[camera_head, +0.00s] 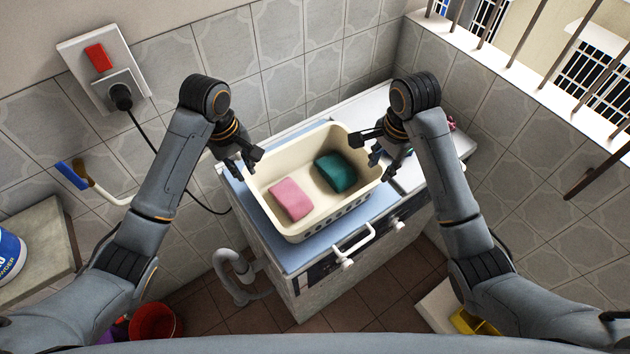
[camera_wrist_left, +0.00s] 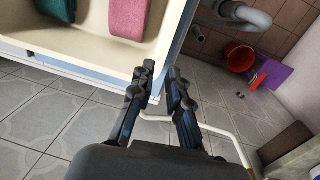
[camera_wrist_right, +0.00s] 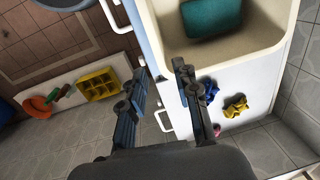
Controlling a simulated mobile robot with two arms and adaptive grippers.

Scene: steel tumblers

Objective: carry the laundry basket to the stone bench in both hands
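The cream laundry basket (camera_head: 318,204) stands on the blue top of a white machine. A pink folded cloth (camera_head: 291,199) and a teal one (camera_head: 336,172) lie in it. My left gripper (camera_head: 250,162) is open at the basket's left end. In the left wrist view its spread fingers (camera_wrist_left: 162,78) are near the basket rim, with nothing clearly between them. My right gripper (camera_head: 366,148) is open at the right end. In the right wrist view its fingers (camera_wrist_right: 160,70) are apart near a basket corner. Contact with the rim cannot be told. A grey stone-like bench (camera_head: 45,240) is at the far left.
A powder tub (camera_head: 10,255) stands on the grey bench. A red bucket (camera_head: 152,321) is on the floor below. The machine's front has a white handle (camera_head: 345,245) and knobs. Small blue and yellow items (camera_wrist_right: 236,107) lie beside the basket. Tiled walls close in behind.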

